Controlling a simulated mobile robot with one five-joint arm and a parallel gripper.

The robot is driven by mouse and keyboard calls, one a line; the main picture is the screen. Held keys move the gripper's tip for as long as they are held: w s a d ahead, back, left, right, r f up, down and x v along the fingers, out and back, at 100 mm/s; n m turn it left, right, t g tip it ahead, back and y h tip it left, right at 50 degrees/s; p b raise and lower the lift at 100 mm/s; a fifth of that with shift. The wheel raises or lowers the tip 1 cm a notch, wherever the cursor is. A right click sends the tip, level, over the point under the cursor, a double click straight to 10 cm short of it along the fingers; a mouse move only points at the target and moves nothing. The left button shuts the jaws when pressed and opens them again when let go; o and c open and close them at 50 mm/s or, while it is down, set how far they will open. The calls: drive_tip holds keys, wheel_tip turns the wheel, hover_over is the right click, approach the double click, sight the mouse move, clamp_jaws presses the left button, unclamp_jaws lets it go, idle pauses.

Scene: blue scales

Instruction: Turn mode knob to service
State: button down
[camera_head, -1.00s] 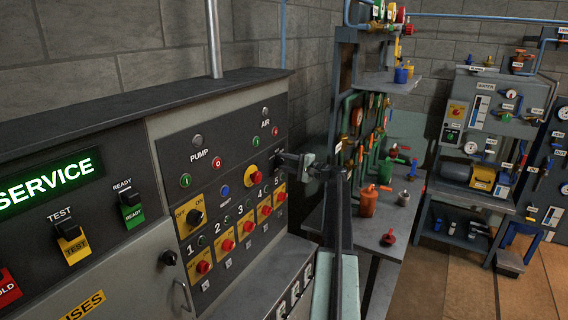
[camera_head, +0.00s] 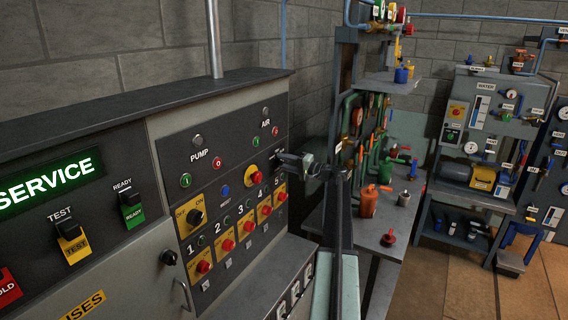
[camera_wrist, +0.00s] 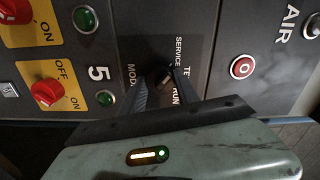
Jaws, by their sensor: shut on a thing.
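The mode knob (camera_wrist: 161,77) is a small dark knob on the dark panel, labelled MODE, with SERVICE, TEST and RUN around it. In the wrist view my gripper (camera_wrist: 158,84) has its dark fingers on both sides of the knob, shut on it. The fingers partly cover the knob and its labels, so its exact pointer direction is hard to tell. In the head view my gripper (camera_head: 281,157) reaches the panel's right edge and hides the knob. A green-lit display (camera_head: 48,184) at the left reads SERVICE.
Red knobs on yellow plates (camera_head: 228,245) and a red AIR button (camera_wrist: 242,67) are close to the knob. TEST and READY switches (camera_head: 130,199) are further left. A bench (camera_head: 385,240) with cans and valves stands behind my arm.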

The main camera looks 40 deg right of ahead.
drive_tip(key=shift+f, duration=0.1)
drive_tip(key=c, duration=0.9)
unclamp_jaws()
drive_tip(key=v, duration=0.7)
drive_tip(key=shift+s, duration=0.4)
